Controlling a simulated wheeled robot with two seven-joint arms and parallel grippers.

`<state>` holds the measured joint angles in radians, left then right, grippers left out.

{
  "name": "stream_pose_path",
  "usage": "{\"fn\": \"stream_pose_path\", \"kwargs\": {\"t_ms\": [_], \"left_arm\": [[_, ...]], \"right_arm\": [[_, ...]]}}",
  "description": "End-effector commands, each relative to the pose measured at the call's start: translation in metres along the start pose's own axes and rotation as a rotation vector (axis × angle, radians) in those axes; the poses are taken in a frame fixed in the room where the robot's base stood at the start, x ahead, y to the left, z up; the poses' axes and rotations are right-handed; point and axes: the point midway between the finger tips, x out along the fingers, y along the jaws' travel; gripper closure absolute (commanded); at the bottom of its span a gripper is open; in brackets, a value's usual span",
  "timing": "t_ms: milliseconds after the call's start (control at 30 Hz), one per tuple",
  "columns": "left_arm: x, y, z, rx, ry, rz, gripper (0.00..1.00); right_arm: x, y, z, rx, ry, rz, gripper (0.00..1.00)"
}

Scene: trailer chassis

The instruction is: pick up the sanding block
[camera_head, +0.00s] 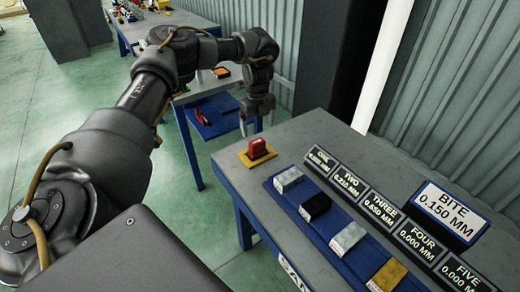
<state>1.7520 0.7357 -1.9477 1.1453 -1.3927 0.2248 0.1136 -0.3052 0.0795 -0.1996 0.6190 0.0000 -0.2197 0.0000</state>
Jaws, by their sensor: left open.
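A red block with a handle-like top, which looks like the sanding block (257,149), sits on a yellow pad (250,160) at the near-left corner of the grey workbench. My left arm reaches in from the left, and my left gripper (258,122) hangs fingers down, open and empty. In the picture it is just above the red block, apart from it; the exact gap in depth is hard to tell. My right gripper is not in view.
A blue strip (322,229) on the workbench (300,134) holds several blocks: pale, black and yellow-brown. Number plates (382,207) and a "BITE 0.150 MM" sign (447,210) stand behind. Another table (205,84) with a blue tray (212,116) below is farther back.

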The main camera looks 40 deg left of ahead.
Motion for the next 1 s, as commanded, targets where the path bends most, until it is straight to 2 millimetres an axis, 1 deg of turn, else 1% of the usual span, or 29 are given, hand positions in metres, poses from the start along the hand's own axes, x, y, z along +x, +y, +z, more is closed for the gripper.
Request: {"fn": "stream_pose_path", "kwargs": {"t_ms": [100,300,400,533,633,800,900,1000], "left_arm": [[0.016,0.003,0.001,-0.003,0.001,0.005,0.11],[0.045,0.003,0.001,-0.003,0.001,0.004,0.11],[0.052,0.002,0.0,-0.002,0.001,0.002,0.11],[0.054,0.001,-0.001,0.0,0.001,0.001,0.11],[0.06,0.0,-0.001,0.002,0.001,0.003,0.11],[0.085,0.001,0.0,0.002,0.002,0.005,0.11],[0.098,0.0,0.0,0.002,0.002,0.004,0.11],[0.104,0.0,0.0,0.001,0.002,0.001,0.11]], "right_arm": [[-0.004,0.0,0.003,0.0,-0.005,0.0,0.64],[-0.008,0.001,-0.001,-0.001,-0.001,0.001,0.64],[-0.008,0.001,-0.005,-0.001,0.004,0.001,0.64],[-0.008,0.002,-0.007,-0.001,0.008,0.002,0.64],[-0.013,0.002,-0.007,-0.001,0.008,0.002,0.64],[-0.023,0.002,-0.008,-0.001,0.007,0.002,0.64],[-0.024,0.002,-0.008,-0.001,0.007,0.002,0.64],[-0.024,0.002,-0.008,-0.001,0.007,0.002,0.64]]}}
